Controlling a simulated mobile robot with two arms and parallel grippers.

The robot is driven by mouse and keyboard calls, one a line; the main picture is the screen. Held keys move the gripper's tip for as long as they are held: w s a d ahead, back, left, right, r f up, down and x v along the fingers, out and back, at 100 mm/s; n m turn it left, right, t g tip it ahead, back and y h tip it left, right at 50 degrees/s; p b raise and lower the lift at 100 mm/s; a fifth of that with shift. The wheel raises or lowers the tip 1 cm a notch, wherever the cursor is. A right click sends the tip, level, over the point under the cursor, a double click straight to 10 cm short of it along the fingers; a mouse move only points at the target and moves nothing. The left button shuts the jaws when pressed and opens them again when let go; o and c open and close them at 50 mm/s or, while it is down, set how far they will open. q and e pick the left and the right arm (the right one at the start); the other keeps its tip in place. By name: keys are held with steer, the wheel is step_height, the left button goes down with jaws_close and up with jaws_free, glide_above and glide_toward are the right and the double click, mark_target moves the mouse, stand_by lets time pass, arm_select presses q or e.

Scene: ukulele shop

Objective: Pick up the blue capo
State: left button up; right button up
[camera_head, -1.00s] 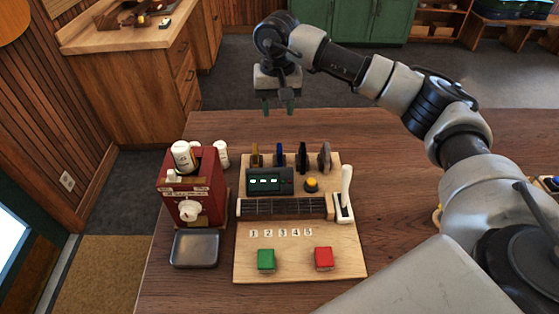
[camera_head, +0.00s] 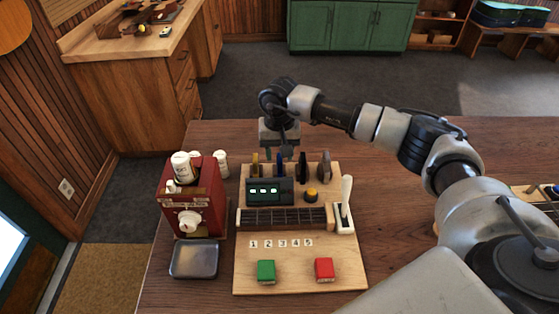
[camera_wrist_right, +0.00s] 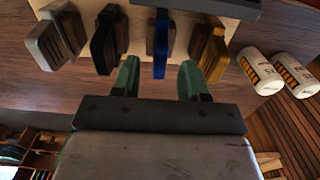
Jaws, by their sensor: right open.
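The blue capo (camera_head: 280,165) stands upright at the back of the wooden board (camera_head: 301,276), between a gold capo and a black capo. It also shows in the right wrist view (camera_wrist_right: 161,47). My right gripper (camera_head: 279,154) hangs over the back edge of the board, right at the blue capo, and partly hides it in the head view. In the right wrist view its two green fingers (camera_wrist_right: 158,78) are apart with nothing between their tips. The blue capo stands just beyond the tips, about in line with the gap. My left gripper is not in view.
The gold capo (camera_wrist_right: 214,55) and the black capo (camera_wrist_right: 108,42) stand close on either side. A grey capo (camera_wrist_right: 55,40) is farther along. White bottles (camera_wrist_right: 262,72) stand by the red machine (camera_head: 197,212). A display box (camera_head: 268,197) sits in front of the capos.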

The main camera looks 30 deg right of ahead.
steer(key=shift+f, duration=1.3)
jaws_close()
